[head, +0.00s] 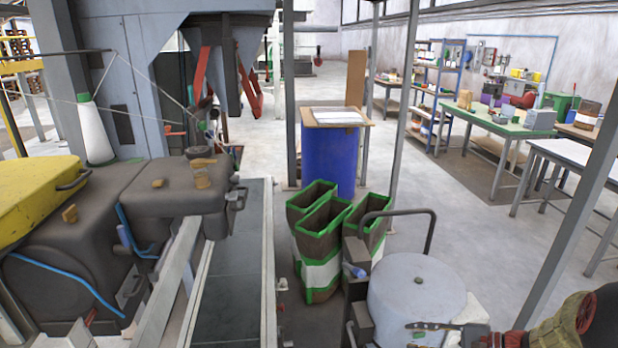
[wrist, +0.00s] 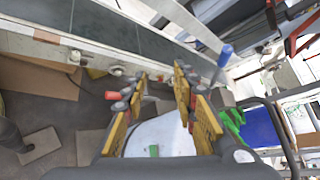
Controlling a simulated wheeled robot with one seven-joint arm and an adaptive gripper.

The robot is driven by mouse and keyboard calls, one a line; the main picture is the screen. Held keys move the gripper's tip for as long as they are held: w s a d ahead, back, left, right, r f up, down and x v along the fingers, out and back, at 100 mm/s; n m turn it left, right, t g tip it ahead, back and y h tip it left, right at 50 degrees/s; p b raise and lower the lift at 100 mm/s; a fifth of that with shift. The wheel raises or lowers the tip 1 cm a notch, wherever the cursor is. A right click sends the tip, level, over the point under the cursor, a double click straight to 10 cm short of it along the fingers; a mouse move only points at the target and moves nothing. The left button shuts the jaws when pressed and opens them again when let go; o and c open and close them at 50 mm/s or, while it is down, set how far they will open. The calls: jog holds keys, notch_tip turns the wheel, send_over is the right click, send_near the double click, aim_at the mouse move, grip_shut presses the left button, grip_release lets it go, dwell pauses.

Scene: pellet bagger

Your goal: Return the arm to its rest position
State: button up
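My gripper (wrist: 161,88) shows in the wrist view with its two yellow-padded fingers apart. Nothing is held between them. Beyond and below the fingers is a pale rounded surface (wrist: 160,138), and a black conveyor belt (wrist: 110,25) crosses the top left. The conveyor belt also shows in the head view (head: 232,290), left of the middle.
Several open brown bags with green rims (head: 322,240) stand right of the belt. A blue drum (head: 330,160) is behind them. A round pale top (head: 415,285) with a dark handrail (head: 430,225) is close in front. Open floor (head: 455,220) lies to the right, before the green-topped table (head: 490,122).

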jog(key=s+a+r+n+g+h, duration=0.45)
jog(key=s+a+r+n, duration=0.35)
jog(key=s+a+r, duration=0.3)
jog(key=s+r+n+t+h+p, duration=0.1)
jog(key=s+r+n+t+h, duration=0.2)
jog(key=s, duration=0.9)
jog(key=shift+a+r+n+h, duration=0.4)
jog(key=shift+r+n+h, duration=1.45)
jog(key=shift+r, duration=0.65)
